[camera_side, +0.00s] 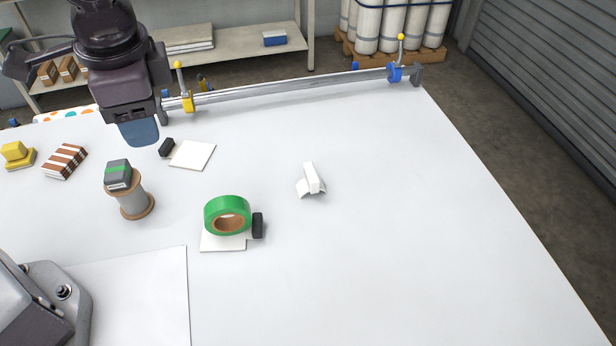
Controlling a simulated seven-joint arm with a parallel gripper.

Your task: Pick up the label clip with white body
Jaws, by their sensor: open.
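The label clip with white body (313,178) lies alone near the middle of the white table, a small upright white piece with flared white parts at its foot. My gripper (138,133) is at the upper left, well to the left of and apart from the clip. It is seen from one side, with a blue-grey finger pad below its dark body. It is open, and I see nothing held in it.
A green tape roll (227,214) sits on a white card beside a black block (258,225). A spool (134,200) carries a grey-green block (118,174). Another white card (193,155) lies behind. A metal bar (290,87) spans the far edge. The table's right side is clear.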

